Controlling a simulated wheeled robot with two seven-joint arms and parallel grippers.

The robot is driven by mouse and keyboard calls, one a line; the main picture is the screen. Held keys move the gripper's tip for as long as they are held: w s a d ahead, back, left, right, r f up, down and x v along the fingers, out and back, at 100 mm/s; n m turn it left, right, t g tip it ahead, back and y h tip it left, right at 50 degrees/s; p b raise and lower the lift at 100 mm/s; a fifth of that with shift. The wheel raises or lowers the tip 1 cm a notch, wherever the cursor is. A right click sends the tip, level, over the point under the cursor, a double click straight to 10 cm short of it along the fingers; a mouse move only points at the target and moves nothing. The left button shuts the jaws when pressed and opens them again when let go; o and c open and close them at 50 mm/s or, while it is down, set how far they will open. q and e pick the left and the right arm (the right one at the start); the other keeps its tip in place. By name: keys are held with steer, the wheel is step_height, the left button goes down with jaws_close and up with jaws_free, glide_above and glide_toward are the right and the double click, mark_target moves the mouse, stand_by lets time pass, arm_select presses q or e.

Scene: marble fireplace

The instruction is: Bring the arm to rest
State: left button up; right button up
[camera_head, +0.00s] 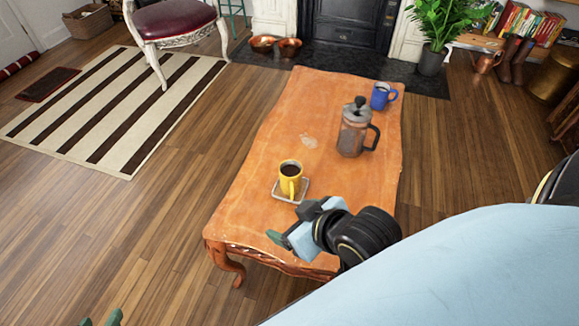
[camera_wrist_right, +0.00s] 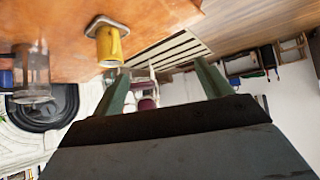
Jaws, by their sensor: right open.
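My right gripper (camera_head: 290,226) is over the near end of the orange wooden table, open and empty. In the right wrist view its two green fingers (camera_wrist_right: 162,82) stand apart with nothing between them. A yellow mug (camera_head: 289,182) of dark liquid stands upright on a small square coaster (camera_head: 304,188), just beyond the right gripper and apart from it. The mug also shows in the right wrist view (camera_wrist_right: 109,48), which is upside down. My left gripper (camera_head: 101,318) shows only as two green fingertips at the bottom edge, apart, over the floor.
The table (camera_head: 245,205) also holds a French press (camera_head: 352,133) and a blue mug (camera_head: 379,97) farther back. A red chair (camera_head: 174,18), a striped rug (camera_head: 110,110), copper bowls (camera_head: 263,43) and a potted plant (camera_head: 432,60) stand beyond. Wooden floor left of the table is clear.

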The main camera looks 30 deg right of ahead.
arm_select(q)
steer(key=shift+r, duration=0.1)
steer(key=s+a+f+g+y+p, duration=0.15)
steer(key=s+f+g+p, duration=0.35)
steer(key=f+p, duration=1.05)
arm_select(e)
steer(key=s+d+f+g+h+p, duration=0.15)
steer(key=s+f+g+p, duration=0.35)
steer(key=f, duration=0.7)
arm_select(q)
steer(key=s+a+r+g+p, duration=0.1)
steer(key=s+a+p, duration=0.1)
steer(key=s+p, duration=0.4)
steer(key=s+a+r+g+p, duration=0.1)
steer(key=s+p, duration=0.5)
steer(key=s, duration=0.8)
steer(key=shift+s+a+r+g, duration=0.35)
steer(key=shift+a+g, duration=0.15)
steer(key=shift+a, duration=0.3)
arm_select(e)
steer(key=s+d+g, duration=0.1)
steer(key=s+d, duration=0.1)
steer(key=s, duration=0.8)
steer(key=s+d+g, duration=0.2)
steer(key=s, duration=0.8)
steer(key=shift+s+d+f, duration=0.3)
steer(key=shift+s+f, duration=0.05)
steer(key=shift+s, duration=0.05)
